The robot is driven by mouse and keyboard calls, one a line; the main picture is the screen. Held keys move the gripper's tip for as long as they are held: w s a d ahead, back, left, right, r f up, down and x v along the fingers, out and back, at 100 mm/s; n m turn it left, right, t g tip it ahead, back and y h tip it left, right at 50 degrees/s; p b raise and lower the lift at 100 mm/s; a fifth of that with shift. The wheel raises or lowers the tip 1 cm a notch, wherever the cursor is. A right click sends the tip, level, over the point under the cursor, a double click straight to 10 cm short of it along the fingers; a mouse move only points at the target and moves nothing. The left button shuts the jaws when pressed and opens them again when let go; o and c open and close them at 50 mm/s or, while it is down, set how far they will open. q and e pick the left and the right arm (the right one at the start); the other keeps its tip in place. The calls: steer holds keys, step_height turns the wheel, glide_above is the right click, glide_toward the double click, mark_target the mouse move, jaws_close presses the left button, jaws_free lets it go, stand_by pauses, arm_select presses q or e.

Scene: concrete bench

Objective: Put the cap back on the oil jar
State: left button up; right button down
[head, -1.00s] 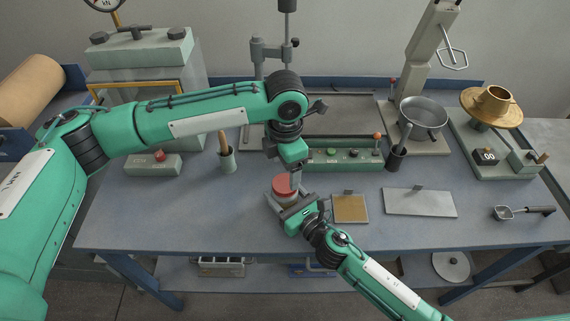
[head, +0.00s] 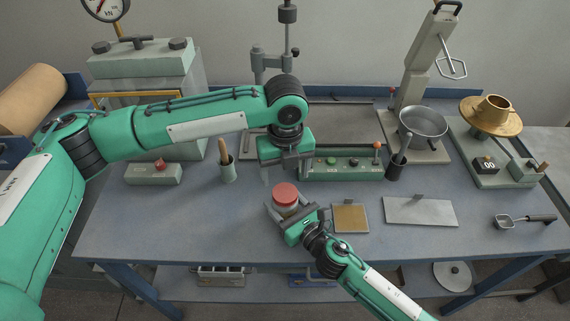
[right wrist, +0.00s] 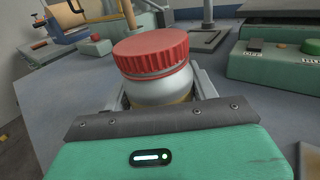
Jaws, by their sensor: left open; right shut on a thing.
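The red ribbed cap (head: 285,192) sits on top of the oil jar (head: 286,209), covering its mouth. In the right wrist view the cap (right wrist: 151,50) looks about level on the pale jar (right wrist: 160,89), but I cannot tell how tightly it is seated. My right gripper (head: 286,213) is shut around the jar's body from the front right, and the jar stands upright. My left gripper (head: 286,172) is open and empty just above and behind the cap, apart from it.
A green button box (head: 343,164) stands behind the jar. A cup with a wooden-handled tool (head: 227,171) is at left. A tan square plate (head: 350,218) and a pale flat plate (head: 420,211) lie to the right. The bench left of the jar is clear.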

mark_target(285, 192)
arm_select(q)
steer(key=n, duration=0.7)
steer(key=shift+r+n, duration=0.25)
steer(key=shift+n, duration=0.15)
steer(key=n, duration=0.6)
steer(key=shift+r, duration=0.25)
steer(key=n, duration=0.7)
steer(key=shift+r+n, duration=0.25)
steer(key=shift+n, duration=0.05)
steer(key=n, duration=0.7)
steer(key=shift+r, duration=0.25)
steer(key=shift+f, duration=0.1)
steer(key=shift+f, duration=3.9)
